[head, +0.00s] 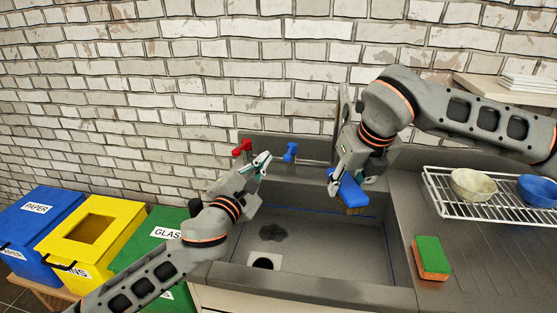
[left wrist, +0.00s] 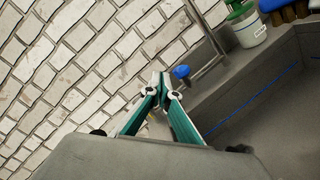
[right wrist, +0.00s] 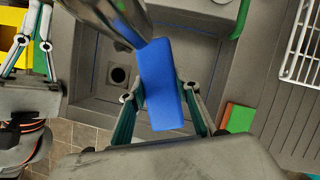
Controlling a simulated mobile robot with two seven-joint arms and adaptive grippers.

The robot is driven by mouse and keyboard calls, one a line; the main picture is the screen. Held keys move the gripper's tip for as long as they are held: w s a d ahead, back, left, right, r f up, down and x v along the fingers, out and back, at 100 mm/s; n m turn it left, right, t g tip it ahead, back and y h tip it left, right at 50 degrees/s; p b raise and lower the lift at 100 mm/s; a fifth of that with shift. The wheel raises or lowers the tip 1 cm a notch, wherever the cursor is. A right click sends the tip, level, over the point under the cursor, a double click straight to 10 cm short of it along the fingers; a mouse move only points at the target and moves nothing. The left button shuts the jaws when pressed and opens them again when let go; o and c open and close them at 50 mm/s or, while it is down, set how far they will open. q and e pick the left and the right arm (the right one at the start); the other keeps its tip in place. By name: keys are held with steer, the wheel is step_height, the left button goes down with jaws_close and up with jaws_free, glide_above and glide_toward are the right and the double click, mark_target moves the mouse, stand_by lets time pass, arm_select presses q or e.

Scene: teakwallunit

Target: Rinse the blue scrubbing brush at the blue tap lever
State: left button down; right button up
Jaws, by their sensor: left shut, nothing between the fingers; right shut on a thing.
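The blue scrubbing brush (head: 348,193), with brown bristles below, is held over the right part of the sink (head: 300,262). My right gripper (head: 352,180) is shut on it; the right wrist view shows the brush (right wrist: 160,85) between the fingers, under or beside a metal spout (right wrist: 110,20). The blue tap lever (head: 290,151) stands at the sink's back edge. It also shows in the left wrist view (left wrist: 181,73), just beyond the fingertips. My left gripper (head: 264,160) is shut and empty, between the red tap lever (head: 241,147) and the blue one; contact cannot be told.
A green-lidded jar (left wrist: 250,30) stands at the sink's back. A green and orange sponge (head: 431,258) lies on the right counter. A wire rack (head: 440,193) holds bowls (head: 473,185). Blue, yellow (head: 88,233) and green bins stand at left. A shelf (head: 500,90) is upper right.

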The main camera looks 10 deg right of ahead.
mark_target(286, 160)
arm_select(q)
step_height(286, 160, down, 5)
steer(key=m, duration=0.5)
steer(key=x, duration=0.9)
steer(key=shift+d+y, duration=0.2)
steer(key=shift+y, duration=0.2)
steer(key=shift+f, duration=0.1)
steer(key=shift+s, duration=0.1)
steer(key=shift+s+d, duration=0.3)
steer(key=shift+d, duration=0.7)
steer(key=shift+s+a, duration=0.1)
steer(key=shift+s, duration=0.05)
